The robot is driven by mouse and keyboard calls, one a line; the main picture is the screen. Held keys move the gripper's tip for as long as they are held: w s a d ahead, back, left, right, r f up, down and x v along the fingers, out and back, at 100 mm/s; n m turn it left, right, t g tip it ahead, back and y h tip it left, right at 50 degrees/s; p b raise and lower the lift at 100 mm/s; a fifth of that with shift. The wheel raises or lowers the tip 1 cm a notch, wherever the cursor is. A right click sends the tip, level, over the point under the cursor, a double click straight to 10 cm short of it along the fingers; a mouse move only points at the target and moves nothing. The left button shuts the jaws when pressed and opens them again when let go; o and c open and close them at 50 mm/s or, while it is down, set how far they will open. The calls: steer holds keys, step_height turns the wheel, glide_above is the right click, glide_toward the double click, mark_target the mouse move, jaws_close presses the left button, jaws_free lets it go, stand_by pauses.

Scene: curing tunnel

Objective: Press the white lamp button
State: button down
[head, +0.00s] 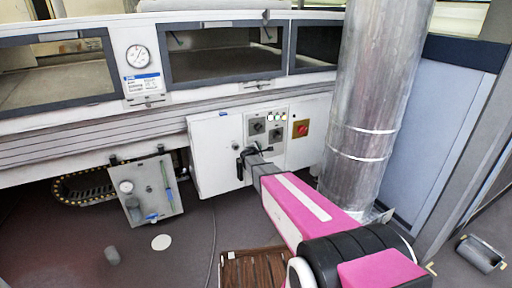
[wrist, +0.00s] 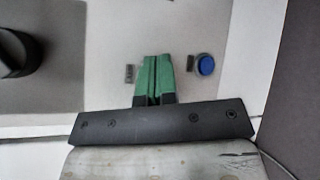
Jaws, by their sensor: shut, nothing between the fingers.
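My gripper (wrist: 154,76) has green fingers, held together with nothing between them. In the wrist view they are in front of a pale control panel (wrist: 228,28). A round blue button (wrist: 205,64) sits just right of the fingertips, with a small dark label on its left. Another dark label (wrist: 130,73) shows just left of the fingers. I see no white button in the wrist view; the fingers hide the panel right of that label. Whether the fingertips touch the panel, I cannot tell. In the head view a row of small lamps (head: 277,117) is too small to read clearly.
A large metal duct (head: 375,95) stands close on the right. A black knob (wrist: 14,45) shows at left in the wrist view.

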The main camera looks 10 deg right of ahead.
steer(key=shift+s+d, duration=0.15)
steer(key=shift+s, duration=0.45)
steer(key=shift+s+d, duration=0.25)
steer(key=shift+s, duration=0.55)
steer(key=shift+s+d, duration=0.3)
steer(key=shift+s, duration=0.45)
steer(key=shift+s+d, duration=0.25)
steer(key=shift+s, duration=0.55)
